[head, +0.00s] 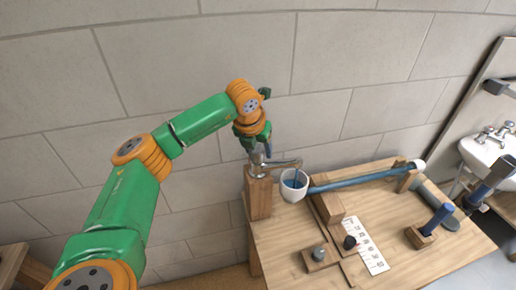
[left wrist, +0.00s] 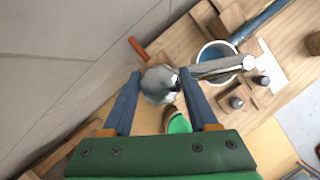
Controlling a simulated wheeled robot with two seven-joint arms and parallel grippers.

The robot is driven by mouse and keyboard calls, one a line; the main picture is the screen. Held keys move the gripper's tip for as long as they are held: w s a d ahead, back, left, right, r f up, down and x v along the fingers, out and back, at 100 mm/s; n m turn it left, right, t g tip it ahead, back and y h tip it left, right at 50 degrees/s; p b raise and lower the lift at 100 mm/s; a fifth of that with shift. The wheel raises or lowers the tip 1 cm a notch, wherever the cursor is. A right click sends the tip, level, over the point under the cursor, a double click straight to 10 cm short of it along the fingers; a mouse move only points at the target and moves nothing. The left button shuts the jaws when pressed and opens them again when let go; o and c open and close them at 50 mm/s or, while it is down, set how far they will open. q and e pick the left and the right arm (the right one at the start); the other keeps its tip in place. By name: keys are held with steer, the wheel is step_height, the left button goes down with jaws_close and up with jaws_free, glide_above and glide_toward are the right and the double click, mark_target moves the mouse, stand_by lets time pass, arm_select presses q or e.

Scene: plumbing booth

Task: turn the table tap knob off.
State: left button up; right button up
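The table tap (head: 262,167) is a metal tap on a wooden post (head: 259,198) at the left back corner of the table. Its spout reaches right over a white cup (head: 295,190) with blue water in it; a thin blue stream seems to run from the spout. My left gripper (head: 262,148) is right above the tap, pointing down. In the left wrist view the round metal knob (left wrist: 159,84) lies between its two blue fingers, which stand apart on either side. I cannot tell whether they touch the knob.
A blue pipe (head: 360,178) runs along the back of the table. Wooden blocks (head: 328,208), a white marked plate (head: 366,247) and a blue cylinder on a block (head: 437,218) stand on it. A white sink (head: 489,152) is at the right. The wall is close behind.

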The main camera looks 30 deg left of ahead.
arm_select(q)
steer(key=shift+c, duration=1.1)
steer(key=shift+m, duration=0.4)
steer(key=shift+m+h, duration=0.4)
steer(key=shift+m, duration=0.2)
steer(key=m+h, duration=0.1)
steer(key=m, duration=0.1)
steer(key=shift+r+m, duration=0.15)
steer(key=shift+m, duration=0.15)
steer(key=m+h+p, duration=0.1)
steer(key=m, duration=0.1)
steer(key=m+h+p, duration=0.1)
steer(key=m, duration=0.2)
steer(key=shift+w+r, duration=0.1)
steer(key=shift+d+m+g+h+p, duration=0.1)
steer(key=shift+m+g+h+p, duration=0.25)
steer(key=shift+m, duration=0.55)
steer(key=shift+m+g+h+p, duration=0.2)
steer(key=shift+m+p, duration=0.25)
steer(key=shift+m, duration=0.45)
